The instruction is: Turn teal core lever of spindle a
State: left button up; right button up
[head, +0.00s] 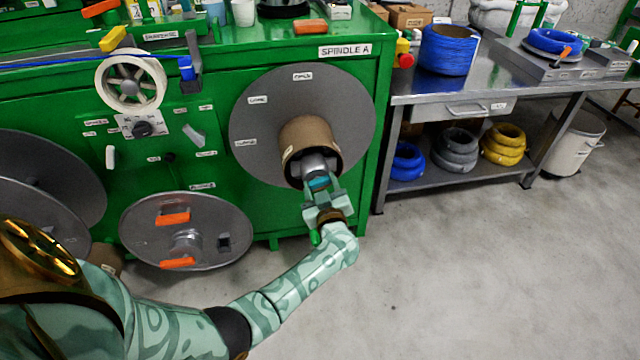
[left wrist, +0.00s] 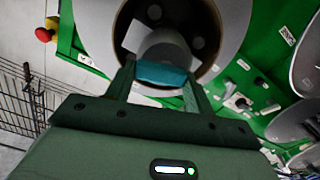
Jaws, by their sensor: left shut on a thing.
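Spindle A carries a large grey disc (head: 250,110) with a brown cardboard core (head: 308,132) at its middle, on the green machine front under the SPINDLE A label (head: 345,51). The teal core lever (head: 319,183) sits at the core's open end, in front of the grey hub. My left gripper (head: 322,190) reaches up to it from below. In the left wrist view the teal lever (left wrist: 161,74) lies between the two fingers, and the gripper is shut on it. The fingers cover the lever's ends. My right gripper is not in view.
A lower disc (head: 140,225) with orange levers and a white wheel (head: 130,82) are on the machine to the left. A steel bench (head: 400,95) with a blue spool (head: 447,50) stands at right. The floor in front is clear.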

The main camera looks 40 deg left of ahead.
pick_arm(q)
jog(key=n, duration=0.6)
jog(key=shift+s+f+p, duration=0.1)
jog(key=shift+s+p, duration=0.1)
jog(key=shift+p, duration=0.15)
jog(key=n, duration=0.3)
jog(key=shift+a, duration=0.1)
jog(key=n, duration=0.4)
jog(key=shift+s+f+n, duration=0.15)
jog(key=shift+n, duration=0.15)
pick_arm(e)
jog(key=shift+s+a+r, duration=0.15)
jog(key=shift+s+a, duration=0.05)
pick_arm(q)
jog(key=shift+n+b, duration=0.3)
jog(key=shift+n, duration=0.1)
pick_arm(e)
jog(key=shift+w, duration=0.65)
